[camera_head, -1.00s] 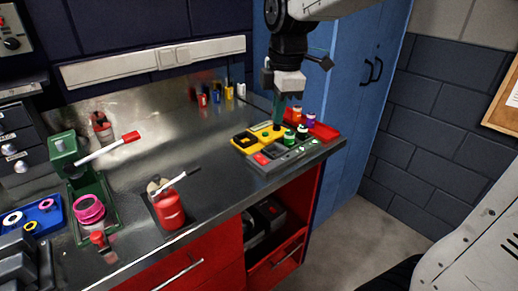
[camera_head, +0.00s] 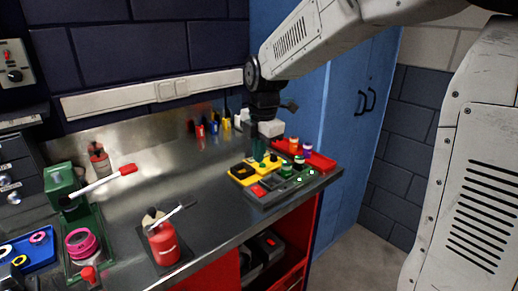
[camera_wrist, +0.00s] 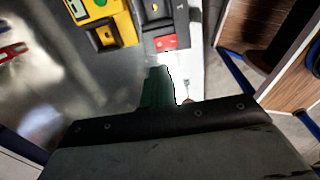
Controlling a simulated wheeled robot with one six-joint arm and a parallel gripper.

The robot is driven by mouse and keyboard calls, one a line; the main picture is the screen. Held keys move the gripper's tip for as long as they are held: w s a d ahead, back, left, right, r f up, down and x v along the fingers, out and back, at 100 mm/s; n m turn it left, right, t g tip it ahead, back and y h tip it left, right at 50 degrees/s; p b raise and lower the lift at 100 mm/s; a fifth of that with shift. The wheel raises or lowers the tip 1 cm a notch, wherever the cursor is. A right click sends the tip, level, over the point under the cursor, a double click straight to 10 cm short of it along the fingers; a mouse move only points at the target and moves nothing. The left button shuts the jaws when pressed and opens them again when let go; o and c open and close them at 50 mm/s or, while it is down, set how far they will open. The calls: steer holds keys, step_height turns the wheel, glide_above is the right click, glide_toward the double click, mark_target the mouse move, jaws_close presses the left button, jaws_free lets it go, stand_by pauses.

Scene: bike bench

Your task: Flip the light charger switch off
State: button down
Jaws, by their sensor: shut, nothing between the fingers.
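A grey charger box (camera_head: 287,189) lies at the right front corner of the bench, with a red switch (camera_head: 259,190) at its left end and several green-marked bays along it. In the wrist view the red switch (camera_wrist: 166,42) sits at the near end of the grey box, just beyond my fingertips. Whether the switch is on or off cannot be told. My gripper (camera_head: 259,158) points down over the yellow unit's area, and its green fingers (camera_wrist: 160,72) are shut and empty. They appear apart from the switch.
A yellow unit (camera_head: 241,172) with black parts lies beside the grey box. A red tray (camera_head: 318,161) with small coloured items is behind it. The bench between is mostly clear.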

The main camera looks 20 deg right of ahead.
mark_target(256, 189)
steer(key=f, duration=0.6)
steer(key=w+f, duration=0.1)
steer(key=f, duration=0.2)
steer(key=shift+a+f, duration=0.2)
steer(key=shift+f, duration=0.2)
steer(key=shift+a, duration=0.1)
steer(key=shift+w+a+f, duration=0.1)
steer(key=shift+a, duration=0.05)
steer(key=shift+d, duration=0.25)
steer(key=shift+s+d, duration=0.2)
steer(key=shift+s, duration=0.55)
steer(key=shift+r, duration=0.2)
step_height(256, 189, up, 14)
steer(key=s, duration=0.1)
steer(key=shift+s+d, duration=0.25)
steer(key=shift+s, duration=0.05)
steer(key=shift+f, duration=0.15)
